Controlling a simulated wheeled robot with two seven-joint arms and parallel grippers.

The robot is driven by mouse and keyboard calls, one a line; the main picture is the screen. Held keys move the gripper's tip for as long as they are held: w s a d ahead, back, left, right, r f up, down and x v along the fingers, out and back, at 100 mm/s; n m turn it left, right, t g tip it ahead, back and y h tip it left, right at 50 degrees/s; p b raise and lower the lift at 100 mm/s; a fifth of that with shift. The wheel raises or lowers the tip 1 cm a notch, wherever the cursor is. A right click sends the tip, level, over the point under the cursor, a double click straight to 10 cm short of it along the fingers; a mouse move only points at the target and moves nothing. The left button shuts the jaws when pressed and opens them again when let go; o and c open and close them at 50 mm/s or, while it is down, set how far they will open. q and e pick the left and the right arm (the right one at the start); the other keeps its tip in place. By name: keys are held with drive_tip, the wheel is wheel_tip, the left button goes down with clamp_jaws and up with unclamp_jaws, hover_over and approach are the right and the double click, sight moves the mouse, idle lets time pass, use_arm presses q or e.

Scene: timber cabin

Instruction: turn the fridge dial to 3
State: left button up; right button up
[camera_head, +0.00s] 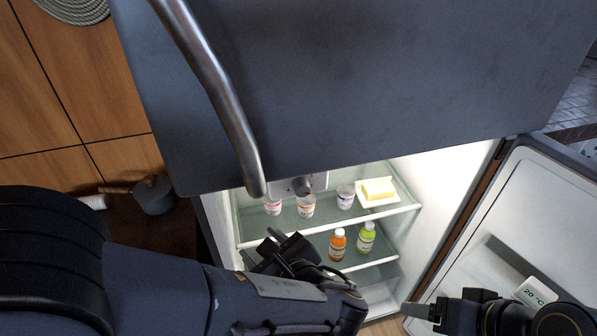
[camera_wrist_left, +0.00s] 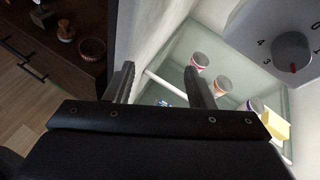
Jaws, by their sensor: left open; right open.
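The fridge dial (camera_head: 303,186) is a grey knob on a light housing at the top of the open fridge compartment. In the left wrist view the dial (camera_wrist_left: 291,52) shows at the upper right. Its red mark points down in that view, between the printed 3 and 1; 4 and 0 are also visible. My left gripper (camera_head: 284,250) is open and empty, in front of the shelves and below the dial, apart from it. Its two fingers (camera_wrist_left: 160,85) show in the wrist view, left of the dial. My right gripper (camera_head: 420,311) is open beside the fridge door, partly hidden.
Shelves hold cups (camera_head: 306,206), butter (camera_head: 378,189), an orange bottle (camera_head: 337,244) and a green bottle (camera_head: 366,238). A long metal handle (camera_head: 215,85) hangs near the dial.

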sight(302, 193)
use_arm(q)
drive_tip(key=d+r+m+t+h+p, duration=0.1)
drive_tip(key=d+r+m+t+h, duration=0.2)
drive_tip(key=d+r+m+t, duration=0.55)
drive_tip(key=shift+n+g, duration=0.85)
drive_tip(key=shift+g, duration=0.1)
drive_tip(key=w+f, duration=0.1)
drive_tip(key=w, duration=0.3)
drive_tip(key=w+a+f, duration=0.1)
drive_tip(key=w, duration=0.1)
drive_tip(key=shift+w+a+f, duration=0.1)
drive_tip(key=shift+w+f, duration=0.2)
drive_tip(key=shift+w, duration=0.1)
use_arm(e)
drive_tip(key=shift+w+a+r, duration=0.1)
drive_tip(key=shift+a+r, duration=0.15)
drive_tip(key=shift+r, duration=0.2)
drive_tip(key=shift+w+a+r, duration=0.1)
drive_tip(key=shift+a+r, duration=0.1)
drive_tip(key=shift+r, duration=0.2)
